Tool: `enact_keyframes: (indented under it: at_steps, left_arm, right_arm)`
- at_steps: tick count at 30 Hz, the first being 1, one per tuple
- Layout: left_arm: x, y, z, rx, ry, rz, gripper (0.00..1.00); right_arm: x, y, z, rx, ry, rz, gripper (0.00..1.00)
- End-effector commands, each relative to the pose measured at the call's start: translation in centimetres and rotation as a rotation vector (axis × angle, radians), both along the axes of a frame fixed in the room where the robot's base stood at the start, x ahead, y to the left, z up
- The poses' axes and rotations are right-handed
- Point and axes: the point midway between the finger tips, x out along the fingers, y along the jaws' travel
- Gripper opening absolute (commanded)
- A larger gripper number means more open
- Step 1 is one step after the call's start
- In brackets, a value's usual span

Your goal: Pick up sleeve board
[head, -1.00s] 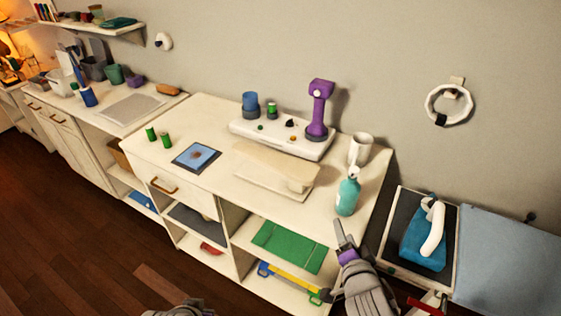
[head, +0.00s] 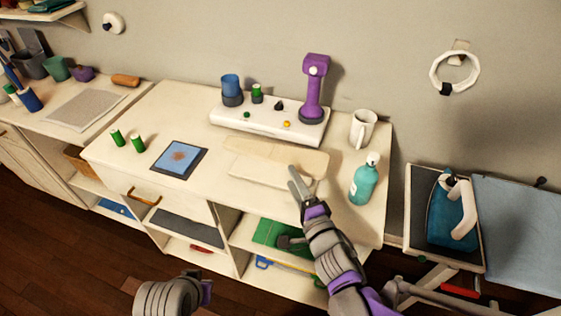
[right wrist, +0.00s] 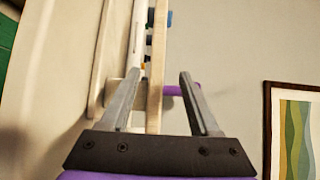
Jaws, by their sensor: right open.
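The sleeve board (head: 262,152) is a long cream board above a lower cream base, lying on the white counter in front of the white device. My right gripper (head: 294,180) is at its right front end, fingers pointing towards it. In the right wrist view the fingers of the right gripper (right wrist: 161,76) are spread, with the board's edge (right wrist: 157,45) running between them. A gap shows beside each finger, so the board is not clamped. My left arm's end (head: 180,296) shows at the bottom edge; its fingers cannot be made out.
A teal bottle (head: 364,180) and white mug (head: 363,129) stand right of the board. The white device (head: 262,122) with a purple upright (head: 314,85) is behind it. A blue picture tile (head: 180,158) lies to the left. Open shelves (head: 240,232) are below.

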Motion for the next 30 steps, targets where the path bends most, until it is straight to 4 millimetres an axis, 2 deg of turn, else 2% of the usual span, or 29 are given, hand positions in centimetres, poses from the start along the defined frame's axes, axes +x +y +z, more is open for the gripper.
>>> enact_keyframes:
  at_steps: [3,11,21,30]
  left_arm:
    - [0.0,0.0,0.3,0.000,-0.001,0.000,0.00]
    - [0.1,0.0,0.5,0.000,-0.002,0.000,0.00]
    - [0.2,0.0,1.4,0.000,-0.005,0.000,0.00]
    - [0.2,0.0,1.4,0.000,-0.005,0.000,0.00]
  right_arm:
    - [2.0,0.9,0.1,0.000,0.000,0.001,0.62]
    - [4.0,1.6,0.0,-0.002,-0.001,0.000,0.62]
    - [8.1,3.3,-0.3,-0.002,0.000,-0.001,0.62]
    - [8.5,3.5,-0.4,-0.002,0.000,-0.001,0.62]
